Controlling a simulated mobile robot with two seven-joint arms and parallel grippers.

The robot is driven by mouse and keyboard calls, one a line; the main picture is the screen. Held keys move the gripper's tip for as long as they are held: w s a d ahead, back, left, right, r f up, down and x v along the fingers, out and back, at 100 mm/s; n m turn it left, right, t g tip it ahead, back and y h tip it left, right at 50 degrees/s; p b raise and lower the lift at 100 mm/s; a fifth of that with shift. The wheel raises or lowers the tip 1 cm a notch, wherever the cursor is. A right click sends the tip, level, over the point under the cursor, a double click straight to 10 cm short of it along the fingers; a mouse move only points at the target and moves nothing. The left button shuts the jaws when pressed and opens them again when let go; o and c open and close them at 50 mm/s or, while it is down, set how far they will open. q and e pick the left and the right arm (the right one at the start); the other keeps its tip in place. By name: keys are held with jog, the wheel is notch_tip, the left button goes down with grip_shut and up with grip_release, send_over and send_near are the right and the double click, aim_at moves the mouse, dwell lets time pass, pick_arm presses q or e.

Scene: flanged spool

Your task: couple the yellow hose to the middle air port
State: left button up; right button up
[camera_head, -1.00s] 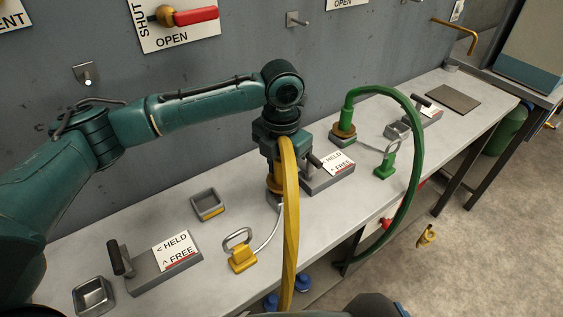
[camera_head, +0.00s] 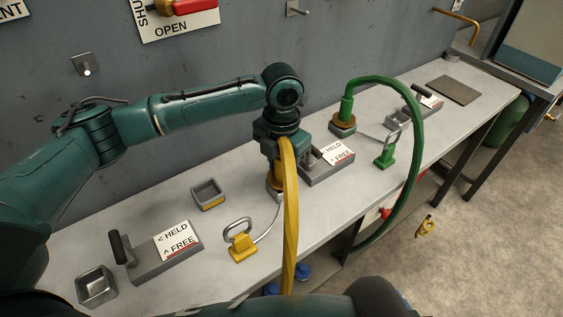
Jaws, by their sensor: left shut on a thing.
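My left gripper (camera_head: 277,160) points straight down over the middle of the bench, shut on the yellow hose (camera_head: 290,225). The hose bends over at the gripper and hangs down past the bench's front edge. Its lower end is out of view. The middle air port (camera_head: 273,186) is directly under the gripper and mostly hidden by gripper and hose. I cannot tell whether the hose end is seated on it. A yellow clip with a wire loop (camera_head: 241,244) lies on the bench, joined by a thin cable toward the port. My right gripper is not in view.
A green hose (camera_head: 415,150) stands on the port to the right, with a green clip (camera_head: 384,157) beside it. HELD/FREE lever blocks stand left (camera_head: 165,255) and right (camera_head: 327,165) of the gripper. Small square trays (camera_head: 209,196) sit on the bench (camera_head: 210,275).

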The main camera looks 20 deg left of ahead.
pick_arm(q)
jog(key=shift+f, duration=0.35)
dwell(0.4)
jog(key=o, duration=1)
jog(key=shift+o, duration=0.2)
jog(key=shift+f, duration=0.1)
notch_tip(320, 180, up, 13)
jog(key=shift+r+p, duration=0.15)
jog(key=shift+p, duration=0.15)
jog(key=shift+s, duration=0.1)
